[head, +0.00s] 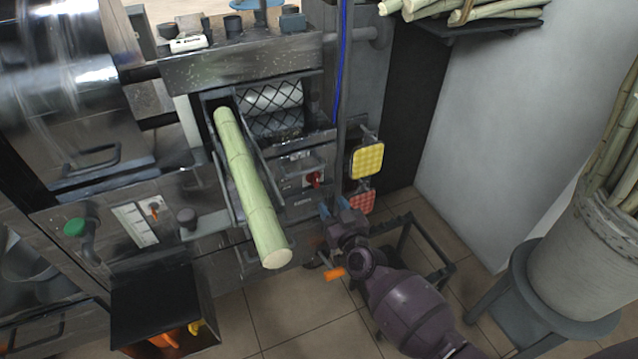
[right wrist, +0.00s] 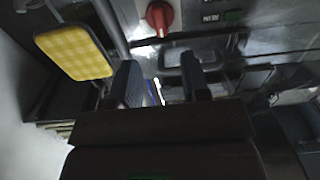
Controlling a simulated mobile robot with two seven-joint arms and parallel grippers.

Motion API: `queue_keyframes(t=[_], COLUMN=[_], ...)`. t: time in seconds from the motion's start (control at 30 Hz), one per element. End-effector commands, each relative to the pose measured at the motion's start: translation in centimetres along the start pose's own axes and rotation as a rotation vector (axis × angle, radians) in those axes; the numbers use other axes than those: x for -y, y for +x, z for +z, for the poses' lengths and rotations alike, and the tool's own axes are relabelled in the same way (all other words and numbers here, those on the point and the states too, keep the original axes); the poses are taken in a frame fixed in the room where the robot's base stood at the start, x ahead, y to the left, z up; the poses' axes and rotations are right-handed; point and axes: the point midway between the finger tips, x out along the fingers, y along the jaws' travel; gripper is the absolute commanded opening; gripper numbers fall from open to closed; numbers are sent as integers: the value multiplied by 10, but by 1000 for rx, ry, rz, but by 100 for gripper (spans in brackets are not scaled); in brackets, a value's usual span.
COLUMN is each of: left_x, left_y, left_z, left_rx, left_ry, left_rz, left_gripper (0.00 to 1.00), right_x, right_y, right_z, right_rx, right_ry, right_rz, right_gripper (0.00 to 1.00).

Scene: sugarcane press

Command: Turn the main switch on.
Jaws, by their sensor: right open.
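The main switch is probably the red knob (head: 315,180) on the front panel of the sugarcane press, right of the feed chute. The same red knob (right wrist: 160,17) is at the top of the right wrist view, on a dark metal panel. My right gripper (head: 342,208) is just below and right of the knob in the head view, apart from it. In the right wrist view its two dark fingers (right wrist: 160,84) are spread with nothing between them. The knob lies beyond the fingertips. My left gripper is not in view.
A yellow pad (head: 367,161) and a red pad (head: 361,201) stick out right of the panel, close to my right gripper. The yellow pad also shows in the right wrist view (right wrist: 74,52). A cane (head: 245,185) lies in the chute (head: 222,181) to the left.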

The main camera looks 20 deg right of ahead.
Motion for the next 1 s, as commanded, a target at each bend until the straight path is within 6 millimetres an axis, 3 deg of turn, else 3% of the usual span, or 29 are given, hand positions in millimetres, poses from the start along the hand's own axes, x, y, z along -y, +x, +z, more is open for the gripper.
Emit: queue_keyframes(t=[0.2,0.5,0.7,1.0], left_x=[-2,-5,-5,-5], left_y=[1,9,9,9], left_z=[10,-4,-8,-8], left_rx=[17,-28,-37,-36], left_ry=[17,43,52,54], left_rz=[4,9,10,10], left_gripper=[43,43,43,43], right_x=[0,1,0,0], right_y=[32,72,85,88], right_z=[5,6,4,2], right_rx=[6,7,4,3], right_ry=[1,1,1,0], right_rz=[0,-1,0,0], right_gripper=[43,43,43,43])
